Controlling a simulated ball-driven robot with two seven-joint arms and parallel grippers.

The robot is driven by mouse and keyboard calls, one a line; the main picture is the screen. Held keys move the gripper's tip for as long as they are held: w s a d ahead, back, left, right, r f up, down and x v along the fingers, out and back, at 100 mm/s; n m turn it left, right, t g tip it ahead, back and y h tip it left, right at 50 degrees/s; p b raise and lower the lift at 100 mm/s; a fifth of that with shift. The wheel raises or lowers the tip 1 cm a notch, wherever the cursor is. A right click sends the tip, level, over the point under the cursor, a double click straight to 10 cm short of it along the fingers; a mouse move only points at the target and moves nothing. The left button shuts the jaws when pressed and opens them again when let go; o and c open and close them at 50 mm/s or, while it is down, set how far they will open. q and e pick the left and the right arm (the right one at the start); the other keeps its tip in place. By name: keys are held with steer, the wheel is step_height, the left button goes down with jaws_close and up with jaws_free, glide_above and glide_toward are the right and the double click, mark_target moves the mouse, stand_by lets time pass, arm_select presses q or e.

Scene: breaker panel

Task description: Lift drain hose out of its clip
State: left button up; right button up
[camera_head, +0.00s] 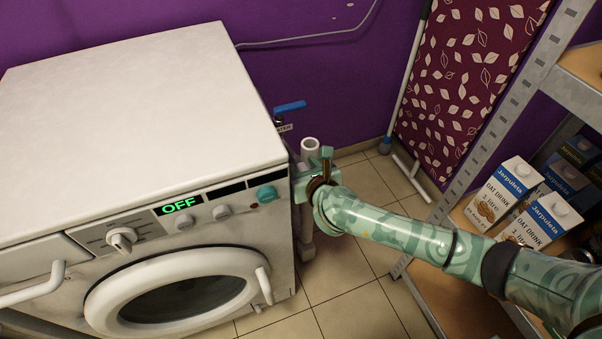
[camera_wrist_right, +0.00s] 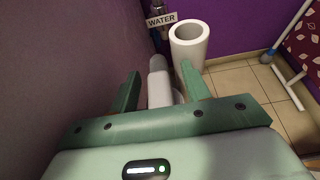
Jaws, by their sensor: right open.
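My right gripper (camera_head: 304,178) is beside the washing machine's right side, next to the upright pipe. In the right wrist view its two green fingers (camera_wrist_right: 159,72) are apart. A light grey rounded piece (camera_wrist_right: 160,88), which looks like the drain hose, shows between them. I cannot tell whether either finger touches it. A white open-topped pipe (camera_wrist_right: 189,42) stands just beyond the right finger; its top also shows in the head view (camera_head: 310,145). The clip cannot be made out; the gripper hides much of this area. My left gripper is out of view.
The white washing machine (camera_head: 120,85) reads OFF and fills the left. A blue valve lever (camera_head: 290,106) and WATER label are on the purple wall behind. A leaf-patterned ironing board (camera_head: 460,75) and shelves with cartons (camera_head: 505,190) stand right. Tiled floor (camera_head: 345,270) is open between.

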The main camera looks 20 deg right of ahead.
steer(key=shift+r, duration=0.15)
steer(key=shift+c, duration=0.6)
jaws_close()
